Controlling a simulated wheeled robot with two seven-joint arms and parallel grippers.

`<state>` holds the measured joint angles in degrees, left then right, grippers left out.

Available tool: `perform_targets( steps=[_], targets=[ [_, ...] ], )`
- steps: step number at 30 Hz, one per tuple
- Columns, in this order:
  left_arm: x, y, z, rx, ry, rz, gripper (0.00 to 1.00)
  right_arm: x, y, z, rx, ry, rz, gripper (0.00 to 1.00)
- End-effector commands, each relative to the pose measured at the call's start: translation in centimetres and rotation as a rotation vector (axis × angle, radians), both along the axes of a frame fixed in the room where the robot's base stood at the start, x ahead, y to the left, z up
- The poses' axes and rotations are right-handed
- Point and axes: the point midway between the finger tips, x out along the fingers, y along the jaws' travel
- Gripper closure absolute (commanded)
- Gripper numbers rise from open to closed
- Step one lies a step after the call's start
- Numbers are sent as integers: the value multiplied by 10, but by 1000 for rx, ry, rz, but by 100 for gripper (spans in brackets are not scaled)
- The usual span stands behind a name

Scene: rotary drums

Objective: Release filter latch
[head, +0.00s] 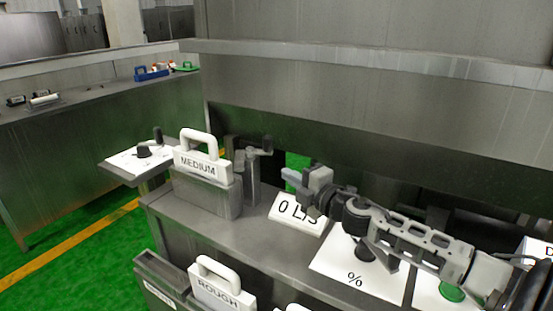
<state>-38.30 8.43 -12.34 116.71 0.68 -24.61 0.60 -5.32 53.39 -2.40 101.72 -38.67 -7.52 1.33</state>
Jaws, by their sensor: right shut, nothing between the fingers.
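A white handled filter plate marked MEDIUM (197,164) stands upright in a grey holder (207,198) on the metal bench. Just right of it is a dark grey post with a crank-like arm on top (252,152); it looks like the latch, but I cannot tell whether it is locked. My right gripper (291,178) is shut and empty. It points left and appears a short way right of the post, above the 0 L/S sign (296,212), with a gap between them in the picture. My left gripper is not in view.
A ROUGH filter plate (221,290) sits at the front below the bench edge. A white % panel (360,266) with a dark knob lies under my right arm. A small side panel with a crank (142,158) is at left. A large metal machine wall (380,90) closes the back.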

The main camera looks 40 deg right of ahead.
Motion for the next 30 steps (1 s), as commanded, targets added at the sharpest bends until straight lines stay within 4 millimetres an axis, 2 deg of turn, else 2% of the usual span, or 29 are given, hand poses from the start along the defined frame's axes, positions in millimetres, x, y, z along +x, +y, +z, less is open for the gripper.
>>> perform_targets(
  steps=[11,15,21,30],
  targets=[
    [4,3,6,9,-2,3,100,62,4,4,1,-3,0,100],
    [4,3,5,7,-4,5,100,77,-12,1,1,-1,-2,100],
    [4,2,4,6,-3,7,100,87,-21,0,0,0,0,100],
    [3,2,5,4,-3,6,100,89,-23,0,0,0,2,100]
  ],
)
